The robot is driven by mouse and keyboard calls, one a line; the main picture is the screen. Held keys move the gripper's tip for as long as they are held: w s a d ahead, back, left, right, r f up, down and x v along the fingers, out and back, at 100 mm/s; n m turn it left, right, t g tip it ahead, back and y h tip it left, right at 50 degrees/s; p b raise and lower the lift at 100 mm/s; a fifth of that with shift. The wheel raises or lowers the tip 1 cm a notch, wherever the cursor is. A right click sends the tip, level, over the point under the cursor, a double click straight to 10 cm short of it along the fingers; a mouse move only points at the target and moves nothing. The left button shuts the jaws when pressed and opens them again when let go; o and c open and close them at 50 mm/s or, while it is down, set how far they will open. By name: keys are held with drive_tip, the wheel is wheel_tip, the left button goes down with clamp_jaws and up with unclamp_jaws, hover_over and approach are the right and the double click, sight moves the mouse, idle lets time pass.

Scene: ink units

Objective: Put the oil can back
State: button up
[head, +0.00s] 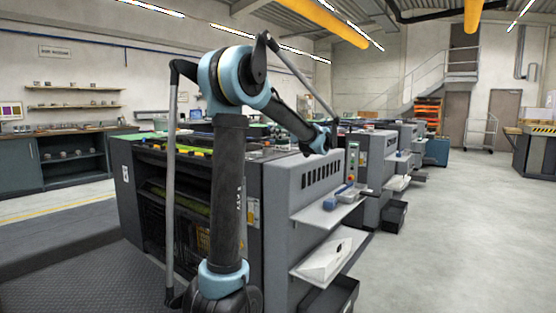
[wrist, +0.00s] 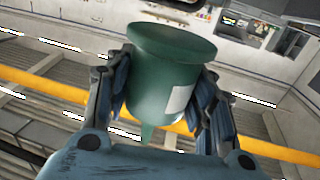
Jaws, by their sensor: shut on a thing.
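The green oil can (wrist: 170,62) fills the middle of the wrist view, with a wide flared end, a pale label on its side and a narrow tip pointing toward my wrist. My gripper (wrist: 163,88) is shut on it, one finger on each side. In the head view my arm reaches over the grey press (head: 285,200). The far end of my arm is near the press's right top edge. The oil can and my fingertips cannot be made out there.
Two grey shelves stick out from the press's right side; the upper (head: 315,216) holds small blue items, the lower (head: 306,273) a white item. A dark bin (head: 333,297) stands below. More presses stand behind. A workbench (head: 70,133) is at left.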

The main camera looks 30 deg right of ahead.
drive_tip(key=shift+f, duration=4.15)
drive_tip(key=o, duration=1.4)
drive_tip(key=shift+c, duration=0.2)
drive_tip(key=v, duration=1.2)
drive_tip(key=shift+r, duration=0.1)
